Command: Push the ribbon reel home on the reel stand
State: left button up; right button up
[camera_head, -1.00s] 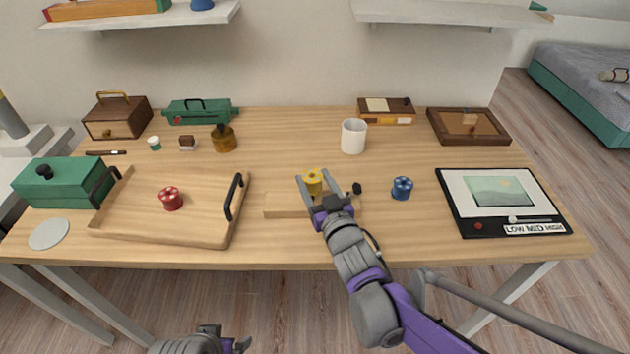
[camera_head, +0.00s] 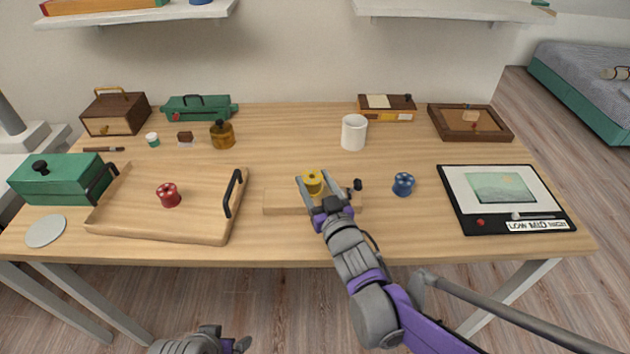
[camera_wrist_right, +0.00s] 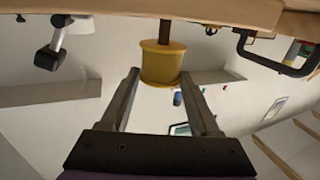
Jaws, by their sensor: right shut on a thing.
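The yellow ribbon reel (camera_head: 312,182) is above the wooden reel stand (camera_head: 285,201) in the middle of the table. My right gripper (camera_head: 312,186) is shut on the reel, with a finger on each side. In the right wrist view, the reel (camera_wrist_right: 162,62) is between the fingers of the right gripper (camera_wrist_right: 160,75). A dark peg (camera_wrist_right: 165,32) runs between the reel and the wooden surface, with a gap showing there. How far the reel is on the peg cannot be told. My left gripper (camera_head: 238,345) is low at the bottom edge; its jaws are unclear.
A blue reel (camera_head: 403,184) stands right of the stand, and a red reel (camera_head: 168,195) sits in the wooden tray (camera_head: 150,232) at left. A black knob (camera_head: 357,184) is beside the right gripper. The table between mug and amber jar (camera_head: 222,135) is clear.

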jog(key=shift+r+p, duration=0.4)
jog(key=shift+r, duration=0.2)
jog(key=shift+f+b, duration=0.6)
jog(key=shift+f, duration=0.05)
dwell(1.6)
jog(key=o, duration=1.4)
jog(key=shift+o, duration=0.2)
jog(key=shift+s, duration=0.15)
jog(key=v, duration=1)
jog(key=shift+s+d, duration=0.2)
jog(key=shift+s, duration=0.05)
